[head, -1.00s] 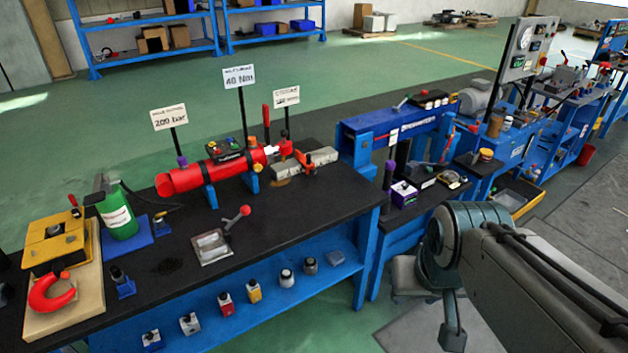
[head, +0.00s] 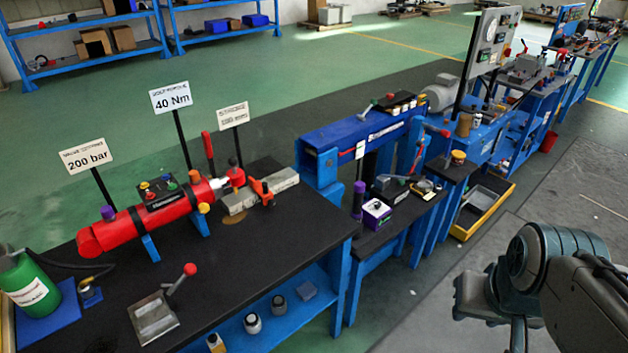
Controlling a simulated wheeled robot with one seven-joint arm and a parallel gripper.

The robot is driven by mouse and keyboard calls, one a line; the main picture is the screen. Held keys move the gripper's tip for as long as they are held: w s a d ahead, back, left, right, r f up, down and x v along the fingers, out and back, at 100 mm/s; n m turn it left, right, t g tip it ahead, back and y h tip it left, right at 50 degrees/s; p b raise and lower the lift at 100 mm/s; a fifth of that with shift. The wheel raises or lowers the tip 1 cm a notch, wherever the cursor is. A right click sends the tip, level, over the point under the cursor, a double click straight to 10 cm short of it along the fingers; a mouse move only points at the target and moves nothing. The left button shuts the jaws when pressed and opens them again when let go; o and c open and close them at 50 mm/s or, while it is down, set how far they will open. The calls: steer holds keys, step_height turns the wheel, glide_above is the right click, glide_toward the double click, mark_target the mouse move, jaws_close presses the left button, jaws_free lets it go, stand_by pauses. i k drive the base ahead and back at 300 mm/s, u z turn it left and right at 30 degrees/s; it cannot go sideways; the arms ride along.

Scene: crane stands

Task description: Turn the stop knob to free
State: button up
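I cannot tell for certain which part is the stop knob. A small red knob (head: 235,175) stands by a red lever at the right end of the red cylinder (head: 150,215) on the near bench. A red ball-ended lever (head: 180,279) rises from a metal plate nearer the front edge. A grey upright panel (head: 492,45) further back carries small dials and knobs too small to read. My arm is at the lower right, over the floor and apart from the benches. Its end, my gripper (head: 487,297), shows only in part; its fingers cannot be made out.
The near black bench (head: 270,235) bears signs on posts and a green bottle (head: 30,285). A blue beam stand (head: 365,130), a purple box (head: 376,213) and a yellow-edged tray (head: 483,205) lie beyond. Grey floor mats are clear on the right.

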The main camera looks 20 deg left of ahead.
mark_target(272, 203)
steer(key=z, duration=0.05)
steer(key=i, duration=0.6)
steer(key=u, duration=0.85)
steer(key=i, duration=1)
steer(key=u, duration=0.2)
